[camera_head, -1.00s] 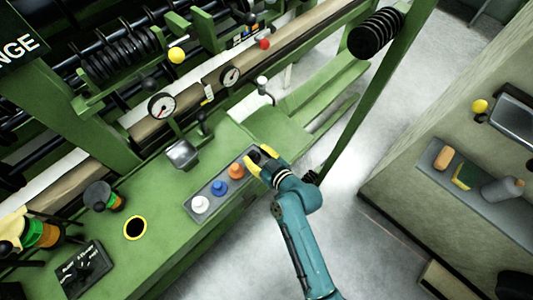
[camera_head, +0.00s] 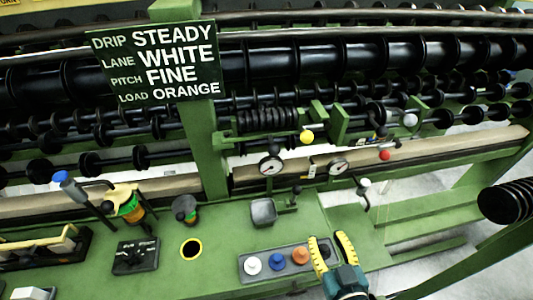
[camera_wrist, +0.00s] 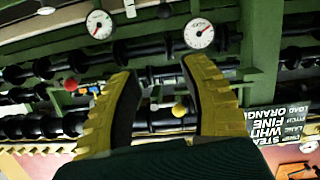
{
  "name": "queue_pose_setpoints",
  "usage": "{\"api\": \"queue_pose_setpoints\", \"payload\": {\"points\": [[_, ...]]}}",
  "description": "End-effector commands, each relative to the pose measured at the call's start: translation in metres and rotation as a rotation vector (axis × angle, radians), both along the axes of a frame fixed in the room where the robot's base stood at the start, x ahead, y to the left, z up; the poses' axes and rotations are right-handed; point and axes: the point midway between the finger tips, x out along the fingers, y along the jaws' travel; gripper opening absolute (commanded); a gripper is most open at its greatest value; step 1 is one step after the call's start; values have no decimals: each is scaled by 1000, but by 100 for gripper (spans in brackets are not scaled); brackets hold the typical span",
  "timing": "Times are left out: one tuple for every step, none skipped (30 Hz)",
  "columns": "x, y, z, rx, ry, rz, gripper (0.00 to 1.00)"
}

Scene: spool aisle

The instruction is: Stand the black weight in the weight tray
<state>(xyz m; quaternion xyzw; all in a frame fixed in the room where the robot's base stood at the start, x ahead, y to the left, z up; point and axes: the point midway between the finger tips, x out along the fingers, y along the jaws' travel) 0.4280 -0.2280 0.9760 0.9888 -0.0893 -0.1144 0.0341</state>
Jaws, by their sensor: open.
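The grey weight tray (camera_head: 244,272) lies on the green bench in the head view. A white weight (camera_head: 252,265), a blue weight (camera_head: 277,262) and an orange weight (camera_head: 300,255) stand in it in a row. My yellow-fingered gripper (camera_head: 328,240) is open at the tray's right end, beside the orange weight. A dark patch shows between its fingers in the head view; I cannot tell whether it is the black weight or the dark finger pads. In the wrist view my open gripper (camera_wrist: 158,70) shows no weight between its fingers.
A sign (camera_head: 155,62) reads drip steady, lane white, pitch fine, load orange. A grey dish (camera_head: 263,211), a black-and-yellow ringed hole (camera_head: 191,248) and a dial box (camera_head: 135,255) are on the bench. Two gauges (camera_head: 270,165) and a lever with a yellow knob (camera_head: 306,137) are behind.

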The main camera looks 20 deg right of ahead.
Motion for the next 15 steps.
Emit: {"api": "queue_pose_setpoints", "payload": {"points": [[25, 23, 59, -44, -83, 47, 45], [34, 37, 89, -57, -124, 66, 45], [42, 55, 129, -69, -183, 87, 45], [46, 70, 158, -73, -229, 102, 45], [47, 85, 187, -74, -276, 114, 45], [45, 103, 222, -68, -338, 129, 45], [41, 116, 246, -60, -385, 139, 45], [36, 127, 267, -48, -426, 147, 45], [29, 140, 292, -31, -477, 156, 45], [24, 147, 306, -18, -508, 162, 45], [18, 153, 318, -5, -536, 164, 45], [12, 158, 329, 10, -562, 167, 45], [9, 161, 335, 18, -576, 170, 45], [7, 162, 339, 25, -585, 170, 45], [6, 163, 341, 29, -590, 169, 45]]}}
